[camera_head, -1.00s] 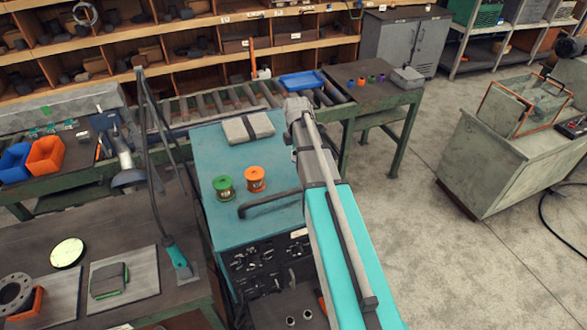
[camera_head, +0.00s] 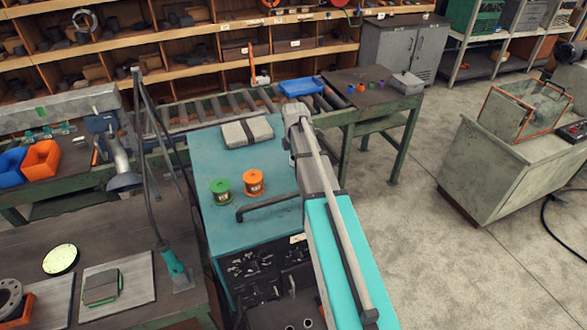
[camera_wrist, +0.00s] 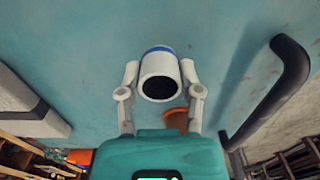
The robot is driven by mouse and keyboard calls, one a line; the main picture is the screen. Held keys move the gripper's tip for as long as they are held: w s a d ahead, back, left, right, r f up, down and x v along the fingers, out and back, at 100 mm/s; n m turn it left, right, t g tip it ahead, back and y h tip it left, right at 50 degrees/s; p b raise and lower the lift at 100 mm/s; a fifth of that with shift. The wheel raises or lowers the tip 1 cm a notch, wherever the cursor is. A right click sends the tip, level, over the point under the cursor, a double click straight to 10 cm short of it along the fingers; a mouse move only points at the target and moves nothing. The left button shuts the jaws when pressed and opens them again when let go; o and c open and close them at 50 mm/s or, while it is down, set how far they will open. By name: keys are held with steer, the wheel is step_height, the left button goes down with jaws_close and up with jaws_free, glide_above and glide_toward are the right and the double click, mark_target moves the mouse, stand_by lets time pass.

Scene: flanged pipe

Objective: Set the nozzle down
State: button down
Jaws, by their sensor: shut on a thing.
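In the wrist view, my gripper (camera_wrist: 159,72) is shut on the nozzle (camera_wrist: 158,66), a white cylinder with a blue band and a dark round opening facing the camera. One finger presses on each side of it. Behind it is the teal cart top (camera_wrist: 95,40); I cannot tell if the nozzle touches it. In the head view, my arm reaches over the right side of the cart top (camera_head: 215,160) and hides the gripper and nozzle.
The cart top carries a green spool (camera_head: 221,192), an orange spool (camera_head: 253,183), a grey pad (camera_head: 246,131) and a black handle (camera_head: 268,207) along its front. The orange spool is partly visible behind the gripper in the wrist view (camera_wrist: 176,120). Bare teal surface lies left of the spools.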

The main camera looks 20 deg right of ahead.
steer(key=shift+f+b, duration=1.3)
steer(key=shift+f, duration=0.25)
steer(key=shift+f, duration=0.15)
steer(key=shift+c, duration=1.3)
jaws_free()
steer(key=shift+r, duration=0.2)
step_height(320, 180, up, 12)
steer(key=p, duration=1.2)
